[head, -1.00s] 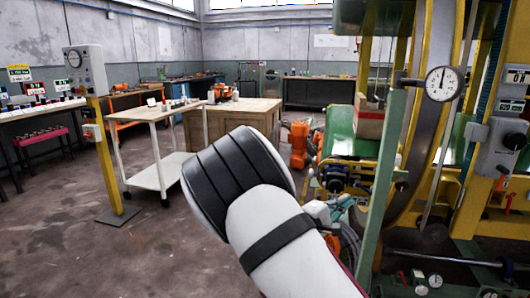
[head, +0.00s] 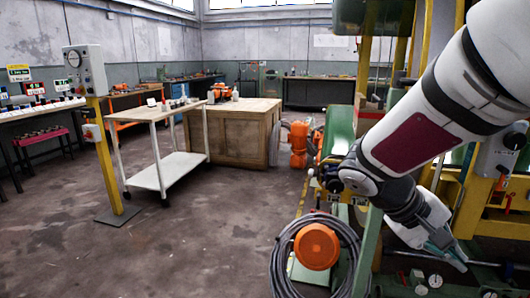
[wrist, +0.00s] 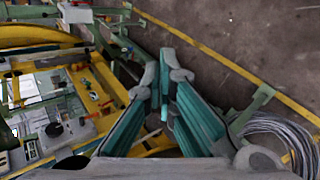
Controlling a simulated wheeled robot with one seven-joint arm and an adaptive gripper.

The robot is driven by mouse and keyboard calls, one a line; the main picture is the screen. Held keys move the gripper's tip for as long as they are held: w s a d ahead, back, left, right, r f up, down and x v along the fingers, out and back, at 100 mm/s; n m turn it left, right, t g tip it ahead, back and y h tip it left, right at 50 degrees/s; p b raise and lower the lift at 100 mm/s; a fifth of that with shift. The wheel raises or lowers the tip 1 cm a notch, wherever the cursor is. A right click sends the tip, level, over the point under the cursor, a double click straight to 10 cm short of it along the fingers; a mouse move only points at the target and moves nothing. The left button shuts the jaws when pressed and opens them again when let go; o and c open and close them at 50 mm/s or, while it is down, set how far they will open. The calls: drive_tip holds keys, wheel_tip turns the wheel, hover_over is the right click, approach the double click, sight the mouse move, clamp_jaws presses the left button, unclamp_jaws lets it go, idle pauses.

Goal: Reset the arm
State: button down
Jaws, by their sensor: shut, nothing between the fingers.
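My arm comes in from the upper right of the head view and angles down. My gripper (head: 455,256) is at the lower right, in front of the yellow and green machine frame (head: 466,200). In the wrist view my gripper (wrist: 167,68) shows two teal-padded fingers, shut with nothing held. Below it in that view lie the yellow frame and gauges on the left and grey floor at the upper right. The arm hides part of the machine.
A coiled grey cable (head: 283,262) with an orange round part (head: 317,247) stands low, left of my gripper. A white trolley (head: 160,168), a wooden crate (head: 236,135) and a yellow gauge post (head: 107,160) stand further left. The floor (head: 190,250) at front left is clear.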

drive_tip(key=s+a+t+y, duration=0.1)
drive_tip(key=s+a+y, duration=0.25)
drive_tip(key=s, duration=0.35)
drive_tip(key=s+a+r+y, duration=0.1)
drive_tip(key=s+a+y, duration=0.2)
drive_tip(key=s+a, duration=0.35)
drive_tip(key=s+a+t+y, duration=0.1)
drive_tip(key=s+a+y, duration=0.2)
drive_tip(key=s, duration=0.5)
wheel_tip(320, 180, up, 24)
drive_tip(key=t+p, duration=0.3)
drive_tip(key=p, duration=1.9)
drive_tip(key=shift+s+a+r+t+p, duration=0.2)
drive_tip(key=shift+t+p, duration=0.1)
drive_tip(key=shift+p, duration=0.05)
